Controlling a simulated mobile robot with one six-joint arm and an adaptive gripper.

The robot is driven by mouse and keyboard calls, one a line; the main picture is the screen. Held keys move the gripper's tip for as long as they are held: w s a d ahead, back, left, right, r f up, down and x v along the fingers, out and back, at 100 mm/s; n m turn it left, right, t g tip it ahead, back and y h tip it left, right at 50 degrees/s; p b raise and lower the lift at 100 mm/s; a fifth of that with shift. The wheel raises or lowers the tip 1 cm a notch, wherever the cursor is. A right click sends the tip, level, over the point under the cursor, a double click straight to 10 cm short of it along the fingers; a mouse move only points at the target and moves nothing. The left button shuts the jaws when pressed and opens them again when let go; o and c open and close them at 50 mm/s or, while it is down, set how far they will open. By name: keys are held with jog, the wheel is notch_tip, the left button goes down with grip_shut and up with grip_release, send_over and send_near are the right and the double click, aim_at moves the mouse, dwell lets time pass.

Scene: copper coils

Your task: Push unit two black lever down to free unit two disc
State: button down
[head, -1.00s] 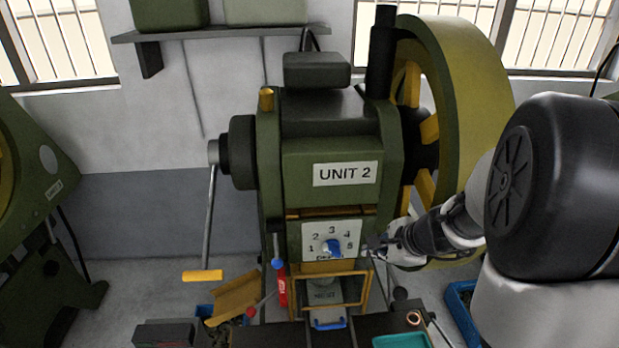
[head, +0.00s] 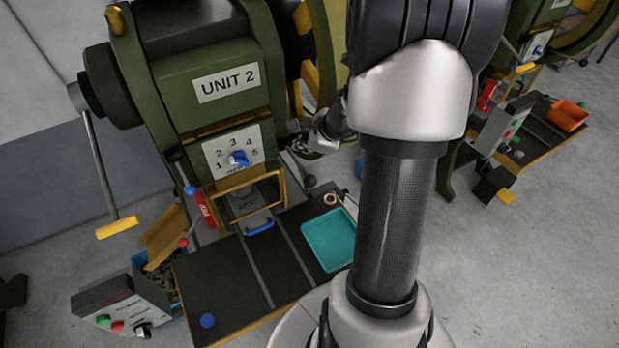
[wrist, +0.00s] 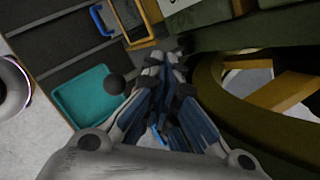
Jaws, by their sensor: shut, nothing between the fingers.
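Unit 2 (head: 227,83) is a green press with a white label and a numbered dial. A black ball knob (head: 309,181), apparently the black lever's end, shows right of the press's yellow frame; it also shows in the wrist view (wrist: 115,84), left of my fingers. My gripper (head: 303,143) is right of the dial and above the knob in the head view, partly hidden by my arm. In the wrist view my gripper (wrist: 166,55) is shut and empty, apart from the knob. A copper ring (head: 332,198) lies by the teal tray; whether it is the disc I cannot tell.
The teal tray (head: 329,240) lies on the dark press table (head: 222,290). A blue-knobbed lever (head: 190,190) and a red-knobbed one (head: 183,242) stand left of the yellow frame (head: 283,190). The large flywheel (wrist: 230,110) is close to the right of my gripper.

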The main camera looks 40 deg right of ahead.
aim_at(308, 179)
jog(key=f+b, duration=0.4)
jog(key=s+f+b, duration=0.1)
jog(key=f+b, duration=0.1)
jog(key=f, duration=0.1)
jog(key=shift+a+f, duration=0.1)
jog(key=shift+b, duration=0.3)
dwell(1.0)
jog(key=shift+s+f+b, duration=0.1)
jog(key=shift+f+b, duration=0.25)
jog(key=shift+b, duration=0.05)
jog(key=shift+s+a+f+b, duration=0.1)
jog(key=shift+s+f+b, duration=0.1)
jog(key=shift+f+b, duration=1)
jog(key=shift+s+f+b, duration=0.15)
jog(key=shift+f+b, duration=0.85)
jog(key=shift+b, duration=0.25)
dwell(2.0)
dwell(0.5)
jog(key=shift+w+r+p, duration=0.2)
jog(key=shift+r+p, duration=1)
jog(key=shift+r, duration=0.1)
jog(key=shift+w+r+p, duration=0.2)
jog(key=shift+r+p, duration=0.95)
jog(key=shift+r, duration=0.15)
